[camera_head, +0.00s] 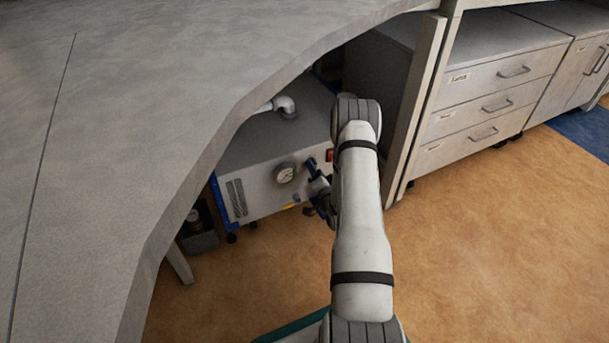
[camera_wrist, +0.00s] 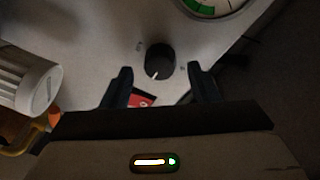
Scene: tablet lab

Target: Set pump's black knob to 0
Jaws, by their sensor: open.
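The pump (camera_head: 262,160) is a grey box under the curved bench, with a round gauge (camera_head: 285,173) on its front. The fingers look apart from the knob. In the head view my gripper (camera_head: 316,182) is at the pump's front, right of the gauge, and hides the knob.
The gauge's edge shows at the top of the wrist view, with a red switch (camera_wrist: 143,99) between the fingers and a pale ribbed cylinder (camera_wrist: 25,80) at left. The bench top (camera_head: 110,110) overhangs the pump. A cabinet panel (camera_head: 415,110) stands close right of my arm.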

